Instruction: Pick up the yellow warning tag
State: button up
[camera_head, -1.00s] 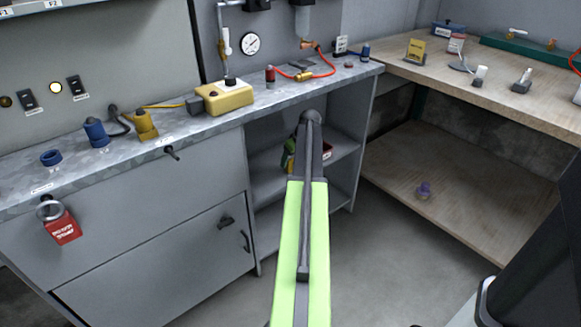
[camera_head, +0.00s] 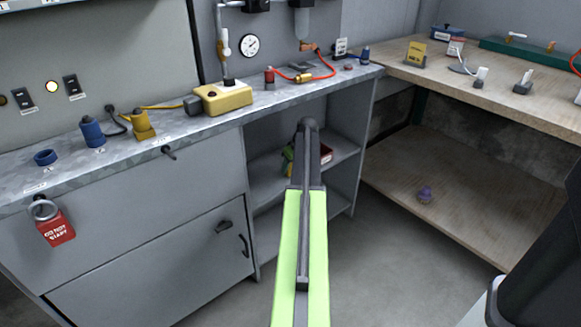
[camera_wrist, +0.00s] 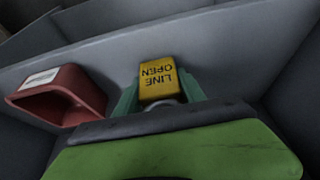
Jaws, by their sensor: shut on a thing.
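The yellow warning tag (camera_wrist: 158,84), printed "LINE OPEN", shows upside down in the wrist view, with a grey ring at its near end. A green holder or bin (camera_wrist: 127,103) shows on both sides of it. My gripper (camera_wrist: 168,112) is shut on the tag at its ring end; the fingertips are mostly hidden behind the dark and green parts in front.
A red bin (camera_wrist: 62,96) with a white label stands left of the tag in the wrist view. Shelf walls are close around. In the head view, the grey bench top (camera_head: 185,135) overhangs the shelf, and a wooden bench (camera_head: 480,85) stands at the right.

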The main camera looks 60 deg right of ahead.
notch_tip(320, 180, up, 5)
jog(key=p, duration=0.5)
jog(key=shift+r, duration=0.15)
jog(key=s+r+p, duration=0.5)
jog(key=s+p, duration=0.1)
jog(key=s, duration=0.5)
jog(key=shift+s+r, duration=0.35)
